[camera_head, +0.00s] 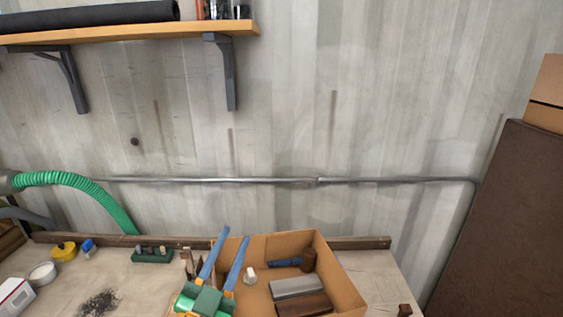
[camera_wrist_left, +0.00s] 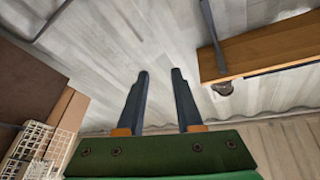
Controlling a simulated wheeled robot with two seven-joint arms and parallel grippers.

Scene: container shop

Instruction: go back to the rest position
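My left gripper (camera_head: 236,235) has a green body and two blue fingers. In the head view it is at the bottom centre, in front of the left part of the cardboard box. Its fingers point up and stand apart with nothing between them. In the left wrist view the open fingers (camera_wrist_left: 160,72) reach up toward the pale corrugated wall. My right gripper is in neither view.
The open cardboard box (camera_head: 345,286) on the workbench (camera_head: 376,268) holds a grey block, a brown block, a hammer-like tool and a small white item. A green hose (camera_head: 85,184) is at left. A wooden shelf (camera_head: 130,32) hangs above; a brown panel (camera_head: 505,220) stands right.

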